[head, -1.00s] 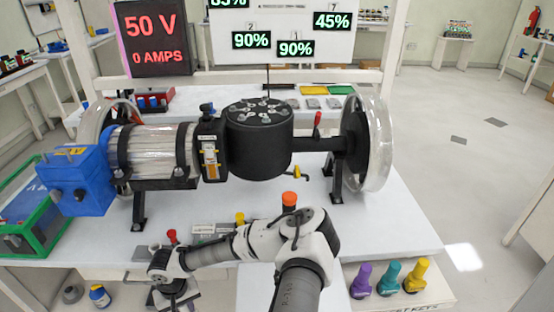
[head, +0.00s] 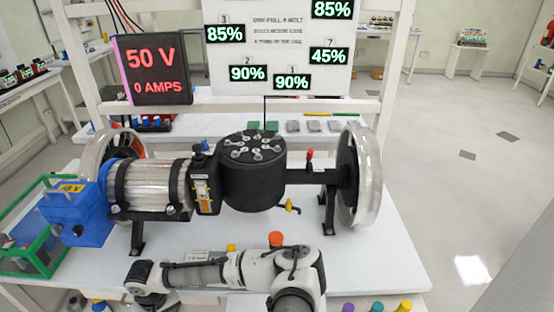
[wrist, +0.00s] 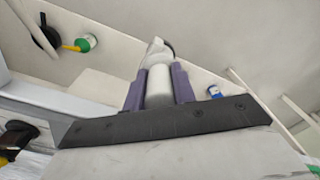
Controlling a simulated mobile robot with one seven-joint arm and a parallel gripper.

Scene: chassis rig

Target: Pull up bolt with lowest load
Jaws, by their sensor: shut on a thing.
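A black drum (head: 253,180) stands in the middle of the rig, with several grey bolts (head: 255,146) in a ring on its top. I cannot read numbers on the bolts. The load board (head: 280,25) behind shows 90% for 1 and 2, 85% for 3, 45% (head: 329,56) for 7, and another 85% with its label cut off. In the wrist view, my gripper (wrist: 159,82) has purple fingers shut on a white cylinder (wrist: 159,88). Its far end is partly hidden. My gripper's fingers cannot be made out in the head view.
A red display (head: 153,72) reads 50 V, 0 AMPS. A clear-rimmed wheel (head: 368,180) stands right of the drum, and a blue box (head: 80,212) lies left. Coloured keys (head: 404,306) stand at the bottom right. The white table (head: 385,265) is bare at front right.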

